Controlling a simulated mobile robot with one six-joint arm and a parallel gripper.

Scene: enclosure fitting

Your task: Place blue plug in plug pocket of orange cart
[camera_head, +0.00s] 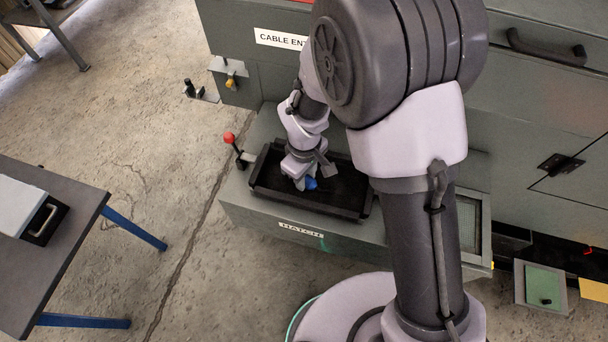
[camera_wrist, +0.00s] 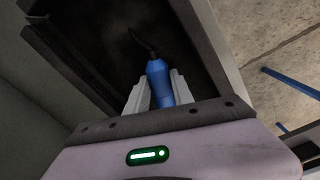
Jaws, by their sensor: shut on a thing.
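The blue plug (camera_wrist: 160,85) is between the two pale fingers of my gripper (camera_wrist: 159,92) in the wrist view, with a dark cable end pointing away from me. My gripper is shut on it. In the head view my gripper (camera_head: 303,182) is low over a black tray (camera_head: 268,196), and a bit of the blue plug (camera_head: 311,184) shows beside the fingers. I cannot tell whether the plug touches the tray floor. I cannot make out an orange cart or its plug pocket in either view.
The tray sits on a grey ledge (camera_head: 255,217) labelled HATCH, with a red-knobbed lever (camera_head: 230,138) at its left. A grey cabinet (camera_head: 530,110) stands behind. A dark table (camera_head: 75,222) with blue legs is at the left, with open concrete floor between.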

